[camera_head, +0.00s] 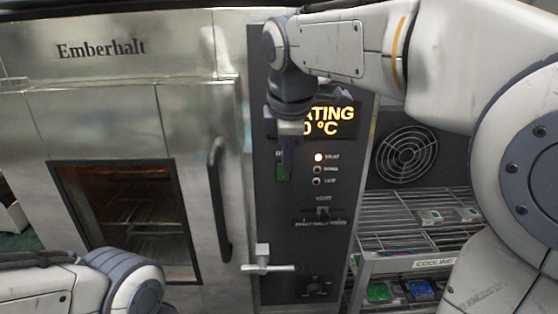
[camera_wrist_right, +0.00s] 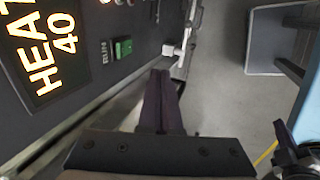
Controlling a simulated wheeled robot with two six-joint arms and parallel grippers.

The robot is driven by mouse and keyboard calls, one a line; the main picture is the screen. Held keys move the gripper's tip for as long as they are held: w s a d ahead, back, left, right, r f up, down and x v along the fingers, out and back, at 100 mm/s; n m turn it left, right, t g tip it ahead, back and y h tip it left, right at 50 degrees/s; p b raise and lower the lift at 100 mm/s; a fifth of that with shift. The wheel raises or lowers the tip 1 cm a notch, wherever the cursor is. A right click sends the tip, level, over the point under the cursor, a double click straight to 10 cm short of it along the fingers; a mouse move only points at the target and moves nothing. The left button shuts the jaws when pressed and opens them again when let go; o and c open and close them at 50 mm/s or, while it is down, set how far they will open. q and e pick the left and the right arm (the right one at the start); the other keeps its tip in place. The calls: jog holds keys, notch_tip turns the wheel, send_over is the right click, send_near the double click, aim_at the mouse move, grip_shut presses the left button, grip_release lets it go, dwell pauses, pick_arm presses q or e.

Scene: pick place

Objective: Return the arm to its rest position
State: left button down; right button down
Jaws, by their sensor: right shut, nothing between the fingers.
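My right arm (camera_head: 340,45) reaches in from the right across the top of the oven's control panel (camera_head: 265,215). My right gripper (camera_head: 288,170) points down in front of the panel and partly covers the display (camera_head: 335,120) and the green button (camera_head: 282,174). In the wrist view its fingers (camera_wrist_right: 160,85) are together with nothing between them. The green RUN button (camera_wrist_right: 123,48) stands clear of the fingertips there. My left arm (camera_head: 130,285) shows at the bottom left; its gripper is out of view.
The Emberhalt oven (camera_head: 120,110) has a closed door with a window and a vertical handle (camera_head: 218,200). A latch lever (camera_head: 268,266) sticks out low on the panel. A cooling rack (camera_head: 400,240) with a fan grille (camera_head: 407,155) stands right. Its shelves hold several small items.

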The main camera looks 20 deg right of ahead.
jog(key=shift+s+r, duration=0.25)
jog(key=shift+r, duration=0.05)
jog(key=shift+a, duration=0.1)
jog(key=s+a+f+m+g+y+b, duration=0.15)
jog(key=s+a+f+m, duration=0.25)
jog(key=s+a+f, duration=0.85)
jog(key=s+f+m+g, duration=0.2)
jog(key=s+f+m, duration=0.1)
jog(key=s+f, duration=0.7)
jog(key=shift+f+m+g+y, duration=0.15)
jog(key=shift+m+g+y, duration=0.2)
jog(key=shift+m, duration=0.05)
